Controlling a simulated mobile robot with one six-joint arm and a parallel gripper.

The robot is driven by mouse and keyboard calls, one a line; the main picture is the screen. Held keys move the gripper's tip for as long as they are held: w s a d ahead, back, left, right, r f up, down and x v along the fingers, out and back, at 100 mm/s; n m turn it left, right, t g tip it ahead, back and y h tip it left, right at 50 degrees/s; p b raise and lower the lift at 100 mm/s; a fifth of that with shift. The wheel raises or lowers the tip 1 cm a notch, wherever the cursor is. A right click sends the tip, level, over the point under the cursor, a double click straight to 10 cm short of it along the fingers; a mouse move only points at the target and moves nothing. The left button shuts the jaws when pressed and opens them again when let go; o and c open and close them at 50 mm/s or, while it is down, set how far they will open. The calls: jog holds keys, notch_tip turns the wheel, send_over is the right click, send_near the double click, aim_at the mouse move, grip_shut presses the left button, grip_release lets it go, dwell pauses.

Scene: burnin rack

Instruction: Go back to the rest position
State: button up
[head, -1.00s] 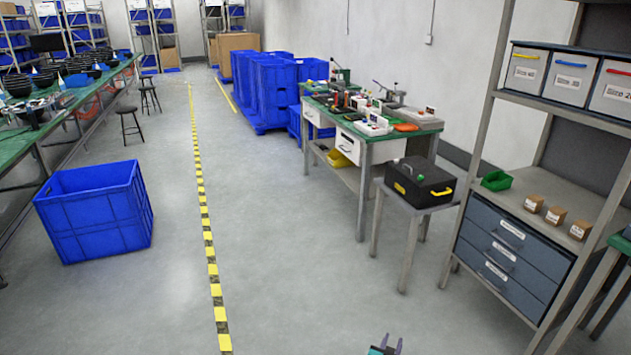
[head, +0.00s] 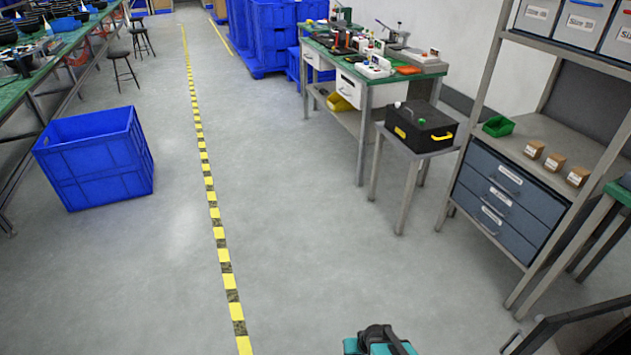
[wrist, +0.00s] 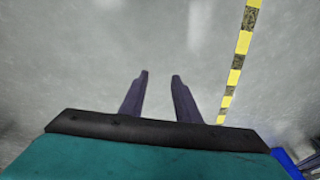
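My gripper (wrist: 159,75) shows in the wrist view with its two dark fingers apart and nothing between them. Bare grey floor (wrist: 155,35) lies beyond the fingertips. In the head view, a teal and black part of my own arm shows at the bottom edge, right of the middle. The fingers cannot be made out there.
A blue crate (head: 95,160) stands on the floor at left. A yellow-black floor line (head: 213,212) runs down the middle. At right are a workbench (head: 375,75), a small table with a black case (head: 420,127), and a shelf rack with drawers (head: 510,197). The central floor is clear.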

jog(key=s+d+r+g, duration=0.1)
jog(key=s+g, duration=0.3)
jog(key=s, duration=0.5)
jog(key=s+d+r+g+h, duration=0.1)
jog(key=s+g, duration=0.3)
jog(key=s, duration=0.6)
jog(key=shift+d+r+m+h, duration=0.3)
jog(key=shift+d+r+m, duration=0.1)
jog(key=shift+d+r, duration=0.4)
